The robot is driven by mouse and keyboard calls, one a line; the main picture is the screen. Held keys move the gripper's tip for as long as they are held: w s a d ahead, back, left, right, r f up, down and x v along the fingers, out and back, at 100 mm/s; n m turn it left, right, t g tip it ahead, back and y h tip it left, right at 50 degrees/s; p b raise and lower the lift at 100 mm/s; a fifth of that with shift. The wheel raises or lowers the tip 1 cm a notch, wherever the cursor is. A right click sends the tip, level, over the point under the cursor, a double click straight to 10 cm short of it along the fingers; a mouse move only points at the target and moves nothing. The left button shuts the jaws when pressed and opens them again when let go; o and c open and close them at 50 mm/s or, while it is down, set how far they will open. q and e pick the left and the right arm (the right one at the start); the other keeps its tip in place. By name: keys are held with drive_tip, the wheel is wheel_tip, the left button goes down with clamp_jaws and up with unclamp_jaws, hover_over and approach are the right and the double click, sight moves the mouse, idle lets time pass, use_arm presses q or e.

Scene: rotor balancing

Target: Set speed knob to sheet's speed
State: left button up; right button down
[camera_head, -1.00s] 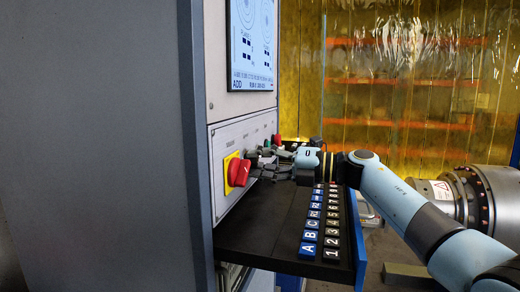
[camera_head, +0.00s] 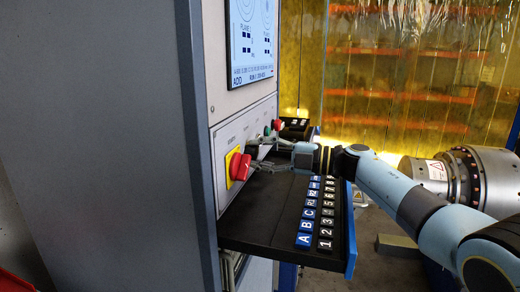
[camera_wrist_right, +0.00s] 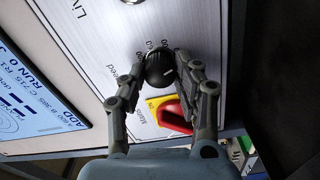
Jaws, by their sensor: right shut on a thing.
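The dark round speed knob (camera_wrist_right: 160,68) is on the light panel in the right wrist view, with scale numbers beside it and the word "Speed" partly readable. My right gripper (camera_wrist_right: 161,70) is shut on it, a finger on each side. The exact pointer setting is too small to read. In the head view my right gripper (camera_head: 258,163) reaches the panel just right of the red main switch, and the knob is hidden there. No speed sheet can be made out. My left gripper is not in view.
The red main switch (camera_head: 240,167) on its yellow plate sits close beside the gripper. Green (camera_head: 267,131) and red (camera_head: 277,124) buttons are farther along the panel. A screen (camera_head: 251,40) is above. A black shelf (camera_head: 265,225) with lettered and numbered tiles (camera_head: 305,240) is below.

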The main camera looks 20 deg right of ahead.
idle(0.4)
drive_tip(key=c, duration=1)
unclamp_jaws()
drive_tip(key=shift+o, duration=0.2)
drive_tip(key=v, duration=1.2)
